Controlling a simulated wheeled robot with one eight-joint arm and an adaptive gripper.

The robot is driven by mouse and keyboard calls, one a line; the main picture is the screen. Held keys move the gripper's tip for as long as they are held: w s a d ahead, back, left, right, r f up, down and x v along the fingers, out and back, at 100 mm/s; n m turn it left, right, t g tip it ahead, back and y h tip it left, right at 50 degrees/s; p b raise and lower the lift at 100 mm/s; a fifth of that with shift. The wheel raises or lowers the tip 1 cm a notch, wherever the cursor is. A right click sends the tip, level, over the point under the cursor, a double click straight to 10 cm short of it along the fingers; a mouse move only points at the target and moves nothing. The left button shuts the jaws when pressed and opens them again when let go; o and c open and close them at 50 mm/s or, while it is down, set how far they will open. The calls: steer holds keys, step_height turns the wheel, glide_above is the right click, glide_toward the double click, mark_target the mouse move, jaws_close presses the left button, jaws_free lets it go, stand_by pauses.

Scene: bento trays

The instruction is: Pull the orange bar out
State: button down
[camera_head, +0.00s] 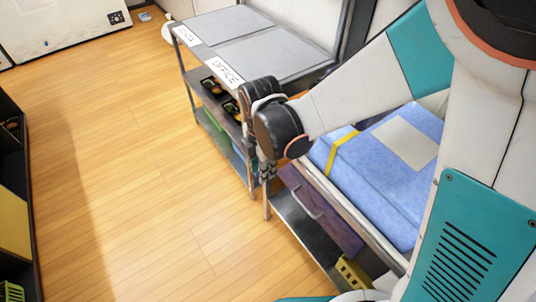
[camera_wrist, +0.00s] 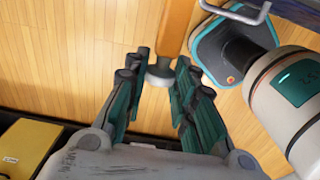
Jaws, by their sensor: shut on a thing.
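The orange bar (camera_wrist: 176,28) shows in the wrist view as an upright orange-brown length with a grey round end. It runs out of the top of the picture. My gripper (camera_wrist: 160,62) has its dark and teal fingers on both sides of the bar's lower part and is shut on it; the exact contact is hard to see. In the head view my gripper (camera_head: 266,172) hangs by the near corner of the table with the blue cloth. I cannot make out the bar there, behind my gripper and wrist.
A purple drawer (camera_head: 325,215) with a metal handle sits under the table with the blue cloth (camera_head: 385,165). A grey-topped trolley (camera_head: 255,45) with lower shelves stands just behind. Wooden floor at left is free. A dark shelf (camera_head: 12,190) stands at the left edge.

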steer(key=shift+s+a, duration=0.1)
steer(key=shift+a, duration=0.05)
steer(key=c, duration=1.7)
jaws_free()
steer(key=o, duration=0.4)
steer(key=shift+s+a, duration=0.1)
steer(key=shift+a, duration=0.1)
steer(key=shift+d, duration=0.2)
